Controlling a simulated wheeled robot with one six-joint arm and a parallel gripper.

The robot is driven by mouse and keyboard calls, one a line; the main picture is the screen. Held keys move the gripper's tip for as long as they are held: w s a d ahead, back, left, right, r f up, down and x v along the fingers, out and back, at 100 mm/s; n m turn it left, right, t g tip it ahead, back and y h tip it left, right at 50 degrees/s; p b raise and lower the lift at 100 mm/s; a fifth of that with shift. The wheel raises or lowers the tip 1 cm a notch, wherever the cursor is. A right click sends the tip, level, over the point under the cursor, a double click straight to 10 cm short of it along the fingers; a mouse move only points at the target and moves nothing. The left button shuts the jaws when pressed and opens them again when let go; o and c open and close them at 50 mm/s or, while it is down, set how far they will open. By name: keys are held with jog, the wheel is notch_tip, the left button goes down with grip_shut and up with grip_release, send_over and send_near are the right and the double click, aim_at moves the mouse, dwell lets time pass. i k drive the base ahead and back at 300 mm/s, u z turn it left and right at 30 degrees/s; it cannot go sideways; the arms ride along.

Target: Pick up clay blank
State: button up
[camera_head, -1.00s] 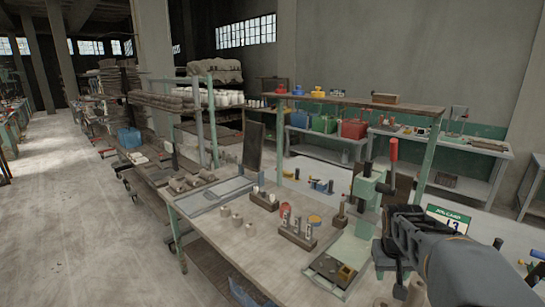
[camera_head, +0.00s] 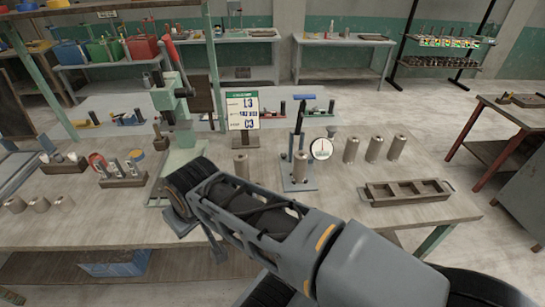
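Plain grey-beige cylinders, which look like clay blanks, stand upright on the workbench (camera_head: 330,222). Three stand in a row at the right: a left one (camera_head: 351,149), a middle one (camera_head: 374,149) and a right one (camera_head: 397,147). Another cylinder (camera_head: 301,166) sits on a gauge stand with a round dial (camera_head: 321,149).
An empty compartment tray (camera_head: 452,187) lies at the bench's right end. A green press (camera_head: 178,125) with a red handle stands behind my arm, near a job card (camera_head: 243,110). A pin block (camera_head: 122,178) is at left.

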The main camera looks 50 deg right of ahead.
aim_at(301, 157)
jog(key=k, duration=0.5)
jog(key=z, duration=1.45)
jog(key=i, duration=0.35)
jog(key=u, duration=1.25)
jog(key=k, duration=0.5)
jog(key=i, duration=0.5)
